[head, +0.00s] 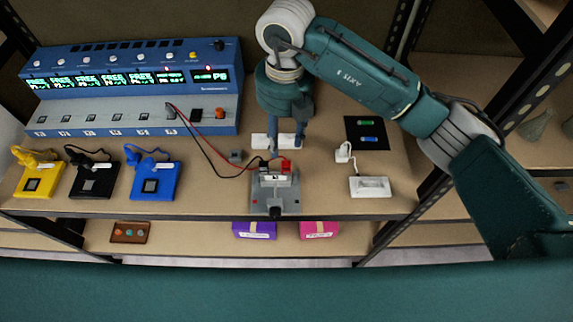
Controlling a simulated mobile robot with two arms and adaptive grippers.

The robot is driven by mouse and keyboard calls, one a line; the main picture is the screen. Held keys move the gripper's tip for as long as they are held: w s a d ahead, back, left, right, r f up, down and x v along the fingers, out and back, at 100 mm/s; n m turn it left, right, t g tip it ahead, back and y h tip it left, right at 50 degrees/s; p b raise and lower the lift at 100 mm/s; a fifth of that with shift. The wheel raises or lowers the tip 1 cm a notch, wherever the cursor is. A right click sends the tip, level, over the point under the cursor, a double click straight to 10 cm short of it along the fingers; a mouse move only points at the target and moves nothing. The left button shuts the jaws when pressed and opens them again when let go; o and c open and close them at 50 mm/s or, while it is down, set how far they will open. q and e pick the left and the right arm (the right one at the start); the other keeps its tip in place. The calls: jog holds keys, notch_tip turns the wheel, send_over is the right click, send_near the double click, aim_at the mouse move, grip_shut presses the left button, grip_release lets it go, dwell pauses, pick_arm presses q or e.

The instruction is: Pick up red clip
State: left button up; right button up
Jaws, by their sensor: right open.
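The red clip (285,167) is small and sits at the top of the grey test device (289,203) at the front middle of the shelf. A red lead runs from it to the blue console. My right gripper (285,148) is open and points down, with its two fingers apart just above and behind the red clip in the picture. I cannot tell how high it is above the clip. Nothing shows between its fingers. A white piece (260,140) is partly hidden behind the fingers. My left gripper is not in view.
The blue console (135,80) stands at the back left. Yellow (38,180), black (94,180) and blue (155,181) modules stand at the front left. A black lead (215,163) runs near the red one. A white box (370,187) and black pad (367,132) are at right.

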aim_at(286, 163)
jog(key=f, duration=0.1)
jog(key=f+p, duration=0.1)
jog(key=f, duration=0.3)
jog(key=shift+w+d+f, duration=0.1)
jog(key=shift+d, duration=0.3)
jog(key=f+p, duration=0.2)
jog(key=f, duration=0.1)
jog(key=f+p, duration=0.1)
jog(key=shift+s+f, duration=0.4)
jog(key=shift+f, duration=0.25)
jog(key=c, duration=1)
